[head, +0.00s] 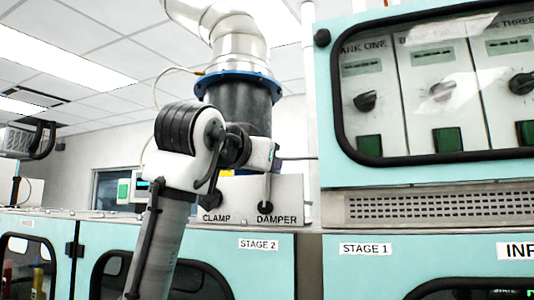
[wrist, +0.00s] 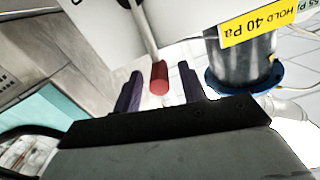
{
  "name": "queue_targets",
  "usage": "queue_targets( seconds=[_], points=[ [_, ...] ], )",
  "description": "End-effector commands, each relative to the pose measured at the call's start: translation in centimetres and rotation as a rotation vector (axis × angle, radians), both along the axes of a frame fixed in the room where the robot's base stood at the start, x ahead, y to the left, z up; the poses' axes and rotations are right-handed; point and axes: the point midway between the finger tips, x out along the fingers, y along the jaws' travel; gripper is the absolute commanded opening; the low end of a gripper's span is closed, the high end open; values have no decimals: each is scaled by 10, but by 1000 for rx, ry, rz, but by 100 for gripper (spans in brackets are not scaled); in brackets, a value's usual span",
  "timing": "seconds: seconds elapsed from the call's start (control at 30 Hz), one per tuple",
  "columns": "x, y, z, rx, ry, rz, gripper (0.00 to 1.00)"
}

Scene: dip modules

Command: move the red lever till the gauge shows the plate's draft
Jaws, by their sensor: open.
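The red lever end (wrist: 159,80) shows in the wrist view on a pale rod that comes from a white panel. My gripper (wrist: 160,71) is open, with one dark finger on each side of the red end and a visible gap on both sides. In the head view my gripper (head: 272,158) is at the top of the DAMPER lever (head: 268,188), hiding its end. A yellow plate (wrist: 258,28) reads HOLD 40 Pa. A small box with a lit screen (head: 141,185) stands left of my arm; I cannot read it or tell whether it is the gauge.
A CLAMP lever (head: 213,192) stands left of the DAMPER lever on the same panel (head: 285,187), partly behind my arm. A dark duct with a blue flange (head: 238,78) rises behind. A teal cabinet (head: 420,175) with knobs behind a window stands close on the right.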

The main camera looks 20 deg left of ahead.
Motion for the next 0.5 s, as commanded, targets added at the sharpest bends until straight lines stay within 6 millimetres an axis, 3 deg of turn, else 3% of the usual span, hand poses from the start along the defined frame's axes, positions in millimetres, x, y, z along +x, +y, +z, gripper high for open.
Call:
queue_targets(
  seconds=[0.2, 0.5],
  points=[
    [25, -1, 1, 0, 0, -1, 41],
    [31, -2, 0, 0, -1, -1, 41]
  ],
)
